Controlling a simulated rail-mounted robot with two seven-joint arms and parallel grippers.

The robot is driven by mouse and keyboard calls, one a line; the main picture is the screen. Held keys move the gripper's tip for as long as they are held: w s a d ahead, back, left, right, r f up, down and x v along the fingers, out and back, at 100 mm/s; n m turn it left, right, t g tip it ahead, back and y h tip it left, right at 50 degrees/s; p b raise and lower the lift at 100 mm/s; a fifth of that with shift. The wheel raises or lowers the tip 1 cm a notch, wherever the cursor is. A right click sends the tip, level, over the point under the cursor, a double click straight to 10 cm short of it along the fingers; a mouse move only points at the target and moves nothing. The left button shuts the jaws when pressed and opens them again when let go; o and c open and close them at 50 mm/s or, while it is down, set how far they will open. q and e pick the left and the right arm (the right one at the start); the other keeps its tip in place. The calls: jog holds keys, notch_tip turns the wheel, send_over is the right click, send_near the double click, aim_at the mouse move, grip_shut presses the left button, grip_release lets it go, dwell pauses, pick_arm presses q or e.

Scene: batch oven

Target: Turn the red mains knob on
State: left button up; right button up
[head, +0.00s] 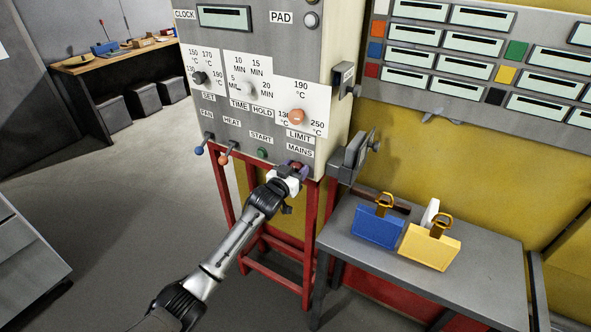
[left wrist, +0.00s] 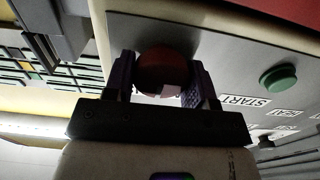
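The red mains knob (head: 297,165) is at the lower right of the grey oven panel, under the MAINS label. In the head view it is partly hidden by my left gripper (head: 292,171). In the left wrist view the round red knob (left wrist: 163,72) sits between the two purple-padded fingers of my left gripper (left wrist: 160,82). The fingers flank it closely on both sides and appear to touch it. A small pale mark shows on the knob's lower edge. My right gripper is in neither view.
A grey switch box (head: 352,152) juts out at the right. A grey table (head: 345,248) with blue and yellow padlock-like blocks stands to the right.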

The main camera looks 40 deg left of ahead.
pick_arm(q)
jog(key=c, duration=0.4)
